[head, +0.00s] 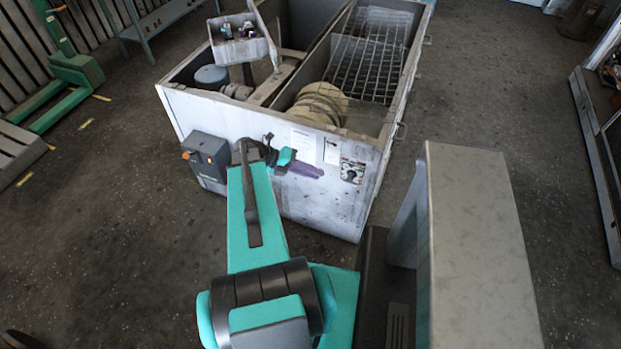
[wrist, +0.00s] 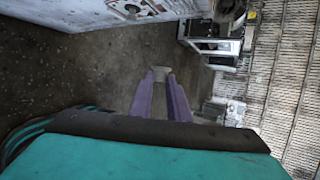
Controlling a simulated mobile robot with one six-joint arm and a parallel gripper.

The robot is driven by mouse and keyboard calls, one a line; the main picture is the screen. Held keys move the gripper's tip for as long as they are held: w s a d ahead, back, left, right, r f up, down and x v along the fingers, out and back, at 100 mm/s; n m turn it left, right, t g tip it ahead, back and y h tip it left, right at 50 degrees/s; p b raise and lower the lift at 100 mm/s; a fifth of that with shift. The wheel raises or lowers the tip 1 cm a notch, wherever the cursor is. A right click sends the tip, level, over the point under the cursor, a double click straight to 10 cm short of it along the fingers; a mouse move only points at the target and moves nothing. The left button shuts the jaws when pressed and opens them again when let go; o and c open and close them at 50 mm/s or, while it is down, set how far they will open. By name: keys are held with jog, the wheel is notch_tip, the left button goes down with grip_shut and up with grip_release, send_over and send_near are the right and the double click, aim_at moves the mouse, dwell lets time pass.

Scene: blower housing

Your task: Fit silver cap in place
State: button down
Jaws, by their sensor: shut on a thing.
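My gripper (head: 316,172) has purple fingers and is in front of the near wall of the blower housing (head: 290,205), pointing right. In the wrist view, the gripper (wrist: 160,76) is shut on a small grey piece, which looks like the silver cap (wrist: 161,71). I cannot make out the cap in the head view. A square plate (head: 352,171) with dark round marks is on the housing wall, just right of the fingertips. This plate, with a round feature, also shows at the top of the wrist view (wrist: 132,9). The cap appears apart from it.
A dark box with an orange knob (head: 206,160) is on the wall left of my gripper. Paper sheets (head: 304,144) are above the fingers. A small tray (head: 243,43) stands above the housing, which holds wire mesh (head: 365,60).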

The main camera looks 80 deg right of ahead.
jog(key=shift+s+d+f+p, duration=0.1)
jog(key=shift+s+d+p, duration=0.35)
jog(key=shift+d, duration=2.05)
jog(key=shift+s+d+f+p, duration=0.15)
jog(key=shift+s+d+p, duration=0.25)
jog(key=shift+d, duration=2.1)
jog(key=shift+s+d+f+p, duration=0.1)
jog(key=shift+s+d+p, duration=0.35)
jog(key=shift+d, duration=2.05)
jog(key=shift+s+d, duration=0.1)
jog(key=shift+s, duration=0.1)
jog(key=shift+w+f+g, duration=0.1)
jog(key=shift+g, duration=0.3)
jog(key=shift+d+p, duration=0.1)
jog(key=shift+p, duration=0.5)
jog(key=shift+f, duration=0.9)
jog(key=shift+d+f, duration=0.1)
jog(key=shift+d, duration=0.05)
